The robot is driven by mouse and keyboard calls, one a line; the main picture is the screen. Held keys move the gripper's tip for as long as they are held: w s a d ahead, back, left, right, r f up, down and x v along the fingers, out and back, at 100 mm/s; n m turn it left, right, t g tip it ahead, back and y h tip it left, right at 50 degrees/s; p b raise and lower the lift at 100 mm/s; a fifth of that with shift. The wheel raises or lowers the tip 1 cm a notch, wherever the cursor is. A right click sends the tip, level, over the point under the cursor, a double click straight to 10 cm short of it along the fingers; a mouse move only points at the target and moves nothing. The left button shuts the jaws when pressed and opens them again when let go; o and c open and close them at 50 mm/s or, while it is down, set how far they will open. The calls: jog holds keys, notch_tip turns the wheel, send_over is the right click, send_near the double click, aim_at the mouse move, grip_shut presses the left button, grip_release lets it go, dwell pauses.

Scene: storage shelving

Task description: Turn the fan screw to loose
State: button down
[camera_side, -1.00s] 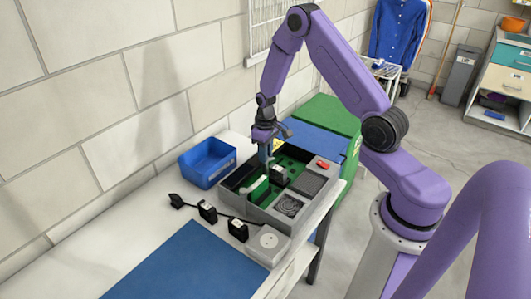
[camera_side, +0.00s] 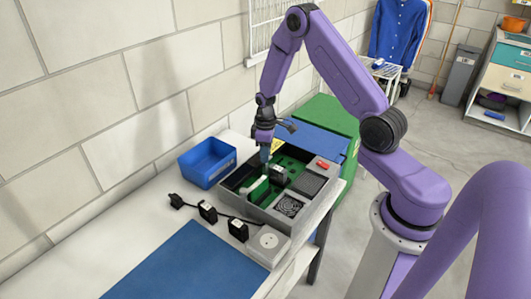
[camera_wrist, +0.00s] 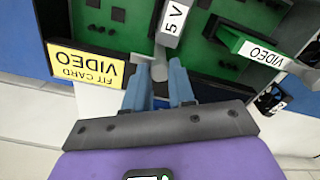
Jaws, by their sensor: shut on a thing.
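My gripper (camera_side: 266,155) points down into the open grey case (camera_side: 256,214) on the bench. In the wrist view its two blue fingers (camera_wrist: 159,80) are shut on a small grey piece (camera_wrist: 158,70), which I take for the fan screw. The fingers hide part of it, so its turn angle cannot be read. Just beyond it stands a grey part with a white "5 V" label (camera_wrist: 174,18). A dark block (camera_side: 279,174) sits in the case beside my gripper. A round fan grille (camera_side: 289,206) is at the case's near corner.
A green card labelled VIDEO (camera_wrist: 262,50) and a yellow "FIT CARD VIDEO" sign (camera_wrist: 87,67) flank my fingers. A blue bin (camera_side: 207,162) stands left of the case. Black plugs on a cable (camera_side: 208,212) lie in front, by a blue mat (camera_side: 190,265).

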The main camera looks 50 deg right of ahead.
jog(key=c, duration=0.9)
grip_release()
jog(key=shift+c, duration=0.2)
jog(key=shift+r, duration=0.1)
notch_tip(320, 180, up, 17)
jog(key=shift+r, duration=0.2)
jog(key=shift+d, duration=0.1)
